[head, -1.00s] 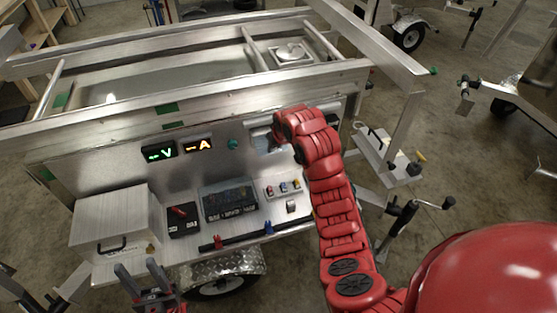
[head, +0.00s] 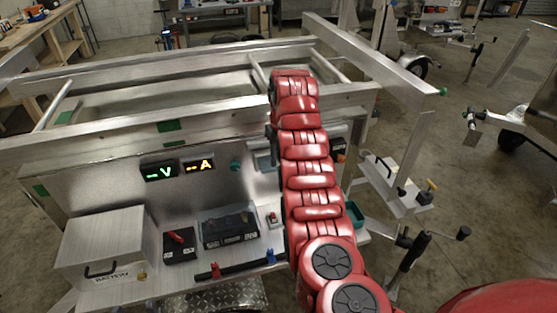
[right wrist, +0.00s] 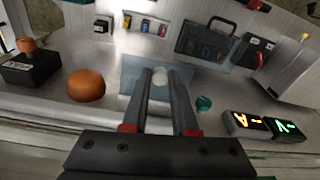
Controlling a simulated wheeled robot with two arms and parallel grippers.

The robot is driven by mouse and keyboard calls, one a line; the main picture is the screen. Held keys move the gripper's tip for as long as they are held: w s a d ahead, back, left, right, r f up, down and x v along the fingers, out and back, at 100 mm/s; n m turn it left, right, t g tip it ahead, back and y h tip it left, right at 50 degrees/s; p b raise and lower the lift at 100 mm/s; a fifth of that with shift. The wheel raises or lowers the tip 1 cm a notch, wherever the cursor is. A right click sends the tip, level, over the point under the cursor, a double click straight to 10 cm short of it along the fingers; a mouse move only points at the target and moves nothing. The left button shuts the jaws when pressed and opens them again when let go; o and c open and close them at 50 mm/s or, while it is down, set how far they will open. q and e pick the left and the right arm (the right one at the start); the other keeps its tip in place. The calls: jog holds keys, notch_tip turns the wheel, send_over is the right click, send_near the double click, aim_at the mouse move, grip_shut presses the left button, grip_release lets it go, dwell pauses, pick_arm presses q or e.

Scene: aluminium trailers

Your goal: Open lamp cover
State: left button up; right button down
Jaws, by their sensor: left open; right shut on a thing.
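The lamp cover appears to be the translucent bluish panel (right wrist: 129,78) in the right wrist view, set in the metal face. It also shows partly in the head view (head: 264,161), mostly behind my right arm. A pale round knob (right wrist: 160,76) sits in front of the panel. My right gripper (right wrist: 160,78) has its fingers on both sides of this knob and is shut on it. The fingers hide part of the panel, and I cannot tell whether it is tilted. In the head view my right arm hides the right gripper. My left gripper is not in view.
An orange dome (right wrist: 87,85) and a black box with an orange knob (right wrist: 28,68) are on one side of the panel. A teal knob (right wrist: 204,103) and lit V and A displays (head: 178,170) are on the other. A metal battery box (head: 103,245) stands at left.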

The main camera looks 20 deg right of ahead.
dwell(0.5)
jog(key=c, duration=0.7)
grip_release()
jog(key=shift+w, duration=0.15)
jog(key=r+p, duration=0.2)
jog(key=r, duration=0.3)
jog(key=s+r+p, duration=0.1)
jog(key=r, duration=0.5)
jog(key=r+p, duration=0.2)
jog(key=r, duration=0.4)
jog(key=shift+s+d+r+p, duration=0.15)
jog(key=shift+s+d+p, duration=0.15)
jog(key=shift+s+d, duration=0.1)
